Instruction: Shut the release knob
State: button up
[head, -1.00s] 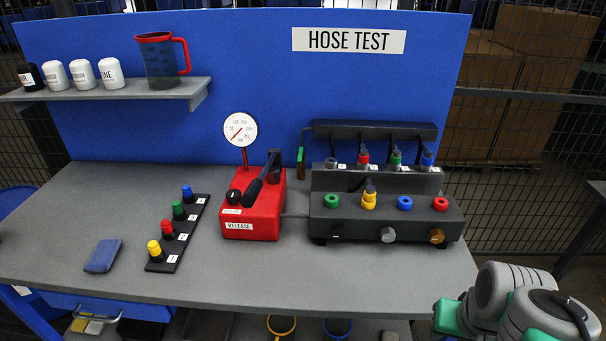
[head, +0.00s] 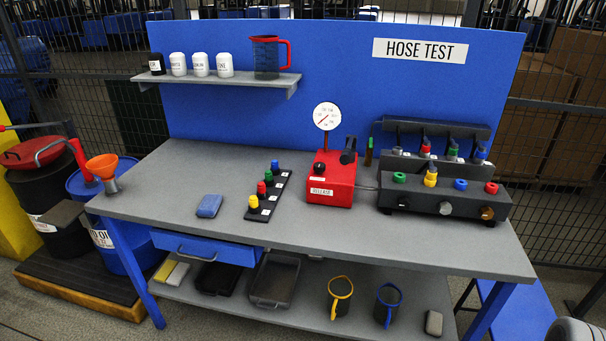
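The release knob (head: 320,168) is a small black round knob on top of the red pump box (head: 340,190), at its front left. A white label reading RELEASE (head: 321,191) is on the box's front. Whether the knob is open or shut cannot be told at this size. A black lever (head: 349,152) stands up at the back right of the box. A round white gauge (head: 327,116) rises behind the box. My gripper is out of view; only a small grey part of my arm shows in the lower right corner.
A dark manifold (head: 440,205) with coloured fittings stands right of the red box. A strip of coloured plugs (head: 268,195) and a blue cloth (head: 209,206) lie to its left. The front of the grey bench top (head: 390,240) is clear.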

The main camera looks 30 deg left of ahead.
aim_at(319, 167)
jog(key=u, duration=1.2)
